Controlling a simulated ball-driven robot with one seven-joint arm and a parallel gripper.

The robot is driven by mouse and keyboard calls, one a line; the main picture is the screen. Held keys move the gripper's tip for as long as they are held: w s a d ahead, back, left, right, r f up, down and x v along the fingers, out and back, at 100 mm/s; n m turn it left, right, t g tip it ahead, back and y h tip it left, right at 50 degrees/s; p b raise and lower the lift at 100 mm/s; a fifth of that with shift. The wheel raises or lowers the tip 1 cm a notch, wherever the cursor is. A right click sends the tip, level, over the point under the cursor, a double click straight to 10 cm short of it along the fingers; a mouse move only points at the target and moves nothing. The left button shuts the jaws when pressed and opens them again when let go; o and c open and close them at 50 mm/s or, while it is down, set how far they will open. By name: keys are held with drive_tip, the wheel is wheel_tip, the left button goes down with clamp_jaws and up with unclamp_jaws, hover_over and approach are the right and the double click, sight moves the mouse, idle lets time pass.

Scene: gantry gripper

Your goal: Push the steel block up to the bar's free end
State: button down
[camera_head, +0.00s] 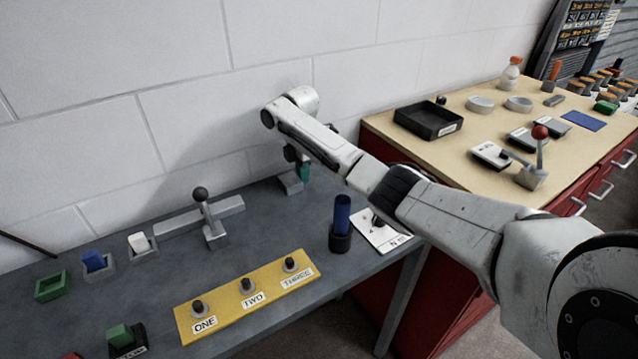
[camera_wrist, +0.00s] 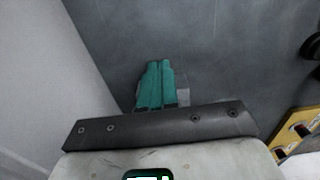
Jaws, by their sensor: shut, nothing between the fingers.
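The steel block (camera_head: 290,184) is a small grey block on the dark table near the wall. The grey bar (camera_head: 225,207) lies to its left, with a clear gap between the bar's right end and the block. My gripper (camera_head: 303,176) points down at the block's right side, its teal fingers shut and empty. I cannot tell whether they touch the block. In the wrist view the shut fingers (camera_wrist: 155,83) partly hide a grey block (camera_wrist: 182,98) just beyond them.
A yellow panel (camera_head: 250,303) with labelled knobs lies at the front. A blue cylinder in a dark holder (camera_head: 341,240) stands right of it. The wall (camera_head: 190,110) rises behind the table.

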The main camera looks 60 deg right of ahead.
sight(266, 197)
drive_tip(key=w+a+p, duration=0.1)
drive_tip(key=w+a, duration=0.1)
drive_tip(key=a, duration=0.1)
drive_tip(key=w+a+p, duration=0.1)
drive_tip(key=w+a, duration=0.1)
drive_tip(key=a, duration=0.1)
drive_tip(key=w+a+p, duration=0.1)
drive_tip(key=w+a, duration=0.1)
drive_tip(key=a, duration=0.1)
drive_tip(key=shift+a, duration=0.4)
drive_tip(key=shift+s, duration=0.1)
